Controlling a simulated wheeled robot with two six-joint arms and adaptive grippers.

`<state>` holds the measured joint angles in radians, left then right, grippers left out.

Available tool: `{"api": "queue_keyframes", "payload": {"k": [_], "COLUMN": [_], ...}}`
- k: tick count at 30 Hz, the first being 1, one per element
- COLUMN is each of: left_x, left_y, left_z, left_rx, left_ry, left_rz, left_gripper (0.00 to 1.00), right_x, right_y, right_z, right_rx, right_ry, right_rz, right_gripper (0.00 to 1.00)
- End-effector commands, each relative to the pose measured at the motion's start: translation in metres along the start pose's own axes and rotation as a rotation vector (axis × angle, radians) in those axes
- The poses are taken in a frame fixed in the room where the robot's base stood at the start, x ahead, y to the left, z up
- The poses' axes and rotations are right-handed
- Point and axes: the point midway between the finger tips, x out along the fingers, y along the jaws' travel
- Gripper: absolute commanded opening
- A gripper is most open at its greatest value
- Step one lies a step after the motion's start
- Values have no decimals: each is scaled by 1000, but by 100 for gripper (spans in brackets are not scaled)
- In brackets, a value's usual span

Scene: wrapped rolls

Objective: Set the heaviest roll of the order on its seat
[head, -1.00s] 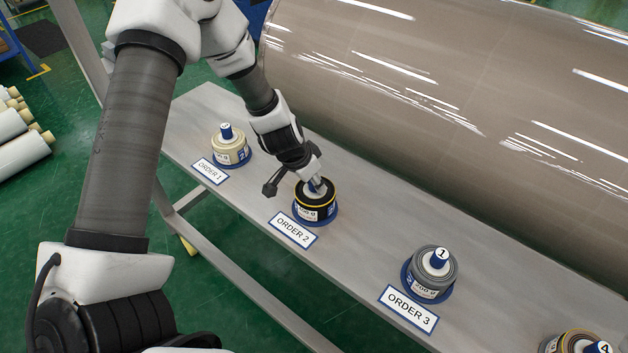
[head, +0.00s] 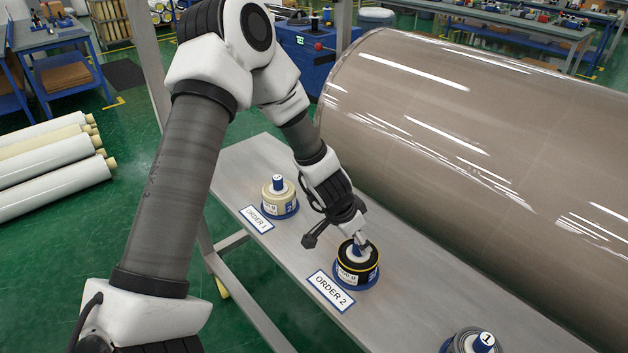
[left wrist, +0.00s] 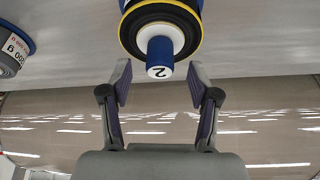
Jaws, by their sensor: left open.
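A black roll with a yellow edge (head: 358,274) sits upright on a blue seat at the ORDER 2 sign. In the left wrist view the roll (left wrist: 183,21) shows a white core and a blue post marked 2 (left wrist: 160,58). My left gripper (head: 362,241) is at the top of this roll. In the left wrist view its two fingers (left wrist: 160,82) are spread, one on each side of the post's end, with gaps visible. A grey roll (head: 462,345) with a post marked 1 is cut off at the bottom. My right gripper is out of view.
The seats stand in a row on a narrow grey bench (head: 420,290). A large brown shiny cylinder (head: 470,150) lies behind it. White rolls (head: 50,165) lie on the floor at left.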

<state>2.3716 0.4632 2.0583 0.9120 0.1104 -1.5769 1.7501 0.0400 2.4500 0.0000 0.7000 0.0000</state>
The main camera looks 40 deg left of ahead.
Motion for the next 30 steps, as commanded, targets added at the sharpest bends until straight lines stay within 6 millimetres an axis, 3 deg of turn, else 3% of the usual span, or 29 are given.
{"api": "queue_keyframes", "payload": {"k": [6,12,19,30], "left_x": [-24,-39,-46,-46], "left_y": [1,-1,0,0], "left_z": [57,91,109,111], "left_rx": [-8,-9,-1,1], "left_ry": [2,5,1,-2], "left_rz": [9,3,2,2], "left_gripper": [61,61,61,61], "right_x": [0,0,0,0], "right_y": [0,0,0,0], "right_z": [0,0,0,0], "right_rx": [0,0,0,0], "right_ry": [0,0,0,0], "right_rz": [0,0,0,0], "right_gripper": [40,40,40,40]}}
